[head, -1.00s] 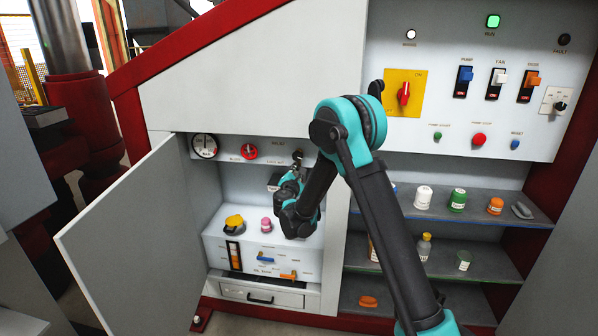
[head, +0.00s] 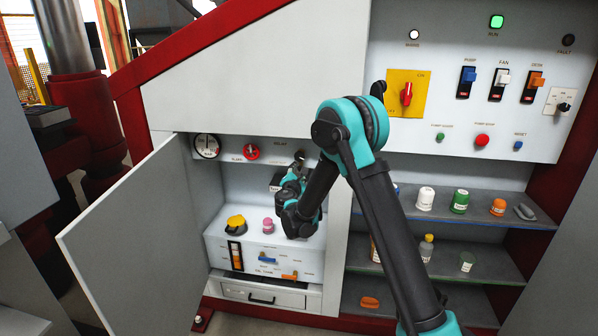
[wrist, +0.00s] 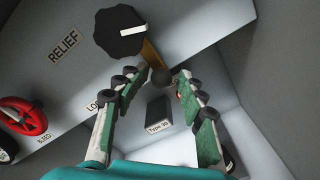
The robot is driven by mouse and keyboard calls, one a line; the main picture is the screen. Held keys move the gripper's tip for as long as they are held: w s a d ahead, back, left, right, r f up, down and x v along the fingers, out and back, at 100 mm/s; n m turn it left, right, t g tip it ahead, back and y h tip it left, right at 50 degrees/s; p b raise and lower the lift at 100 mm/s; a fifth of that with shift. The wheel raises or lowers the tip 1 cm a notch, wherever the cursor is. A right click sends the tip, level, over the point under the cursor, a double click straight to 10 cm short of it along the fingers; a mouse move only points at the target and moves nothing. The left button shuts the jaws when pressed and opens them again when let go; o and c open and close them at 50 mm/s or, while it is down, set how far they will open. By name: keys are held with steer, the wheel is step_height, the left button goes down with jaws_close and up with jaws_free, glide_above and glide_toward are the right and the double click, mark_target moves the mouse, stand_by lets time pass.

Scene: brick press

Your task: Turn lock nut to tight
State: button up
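The lock nut appears as a brass-coloured lever (wrist: 151,55) with a dark ball end (wrist: 162,77), just under the black relief knob (wrist: 120,33) with its white pointer mark. The label beside it is partly hidden by a finger, and only "LO" reads. My gripper (wrist: 163,88) is open, and the ball end shows between its two fingertips. I cannot tell whether a finger touches it. In the head view, my gripper (head: 297,172) is inside the cabinet below the dark relief knob (head: 299,156), and my arm hides the lever.
A red bleed knob (head: 251,152) and a gauge (head: 207,146) sit left on the same panel. Below are a yellow-and-black part (head: 236,223) and a pink-capped item (head: 268,226). The open cabinet door (head: 135,250) stands at left. A black "Type 30" block (wrist: 159,113) lies beyond my fingers.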

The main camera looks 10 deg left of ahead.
steer(key=s, duration=1.2)
steer(key=shift+a, duration=0.2)
